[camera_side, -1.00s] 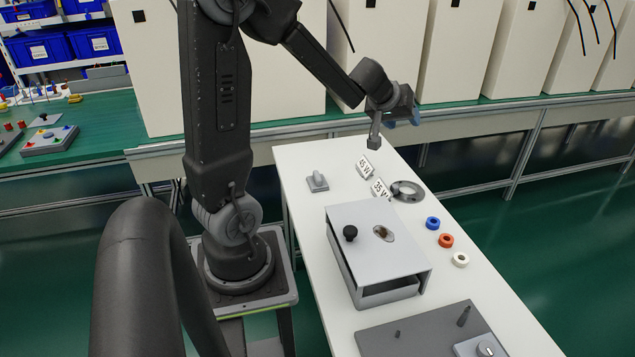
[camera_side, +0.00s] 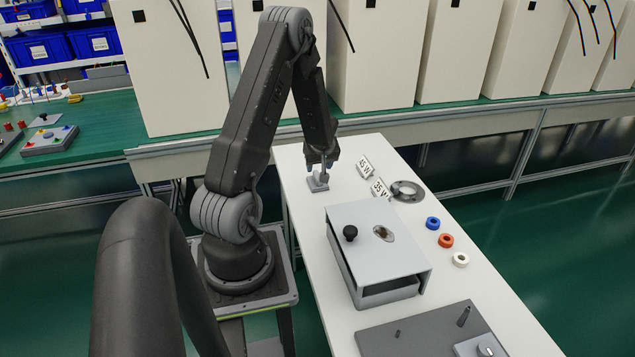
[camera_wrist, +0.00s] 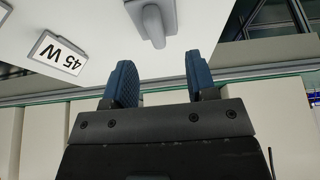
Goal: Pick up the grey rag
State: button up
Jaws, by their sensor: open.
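The only thing that fits the grey rag is a small grey pad with a raised rounded grip (camera_side: 318,186). It lies at the far left of the white table. In the wrist view the grey rag (camera_wrist: 154,22) is at the top, cut off by the frame edge, beyond the fingertips. My gripper (camera_side: 321,167) is just above it in the side view, pointing down. In the wrist view my gripper (camera_wrist: 160,74) shows two blue ribbed fingers, spread apart with nothing between them. Whether a finger touches the rag cannot be told.
A "45 W" label (camera_wrist: 60,55) stands near the rag, with a "35 W" label (camera_side: 380,188) beside a grey ring (camera_side: 407,191). A grey metal box (camera_side: 375,250) with a black knob sits mid-table. Blue, orange and white rings (camera_side: 446,240) lie to the right.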

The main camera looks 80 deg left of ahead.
aim_at(318, 174)
jog(key=shift+w+x, duration=0.1)
jog(key=shift+x, duration=1.8)
jog(key=shift+w+x, duration=0.15)
jog(key=shift+x, duration=1.75)
jog(key=shift+a, duration=0.2)
grip_shut()
jog(key=shift+r, duration=0.2)
jog(key=shift+r, duration=4.85)
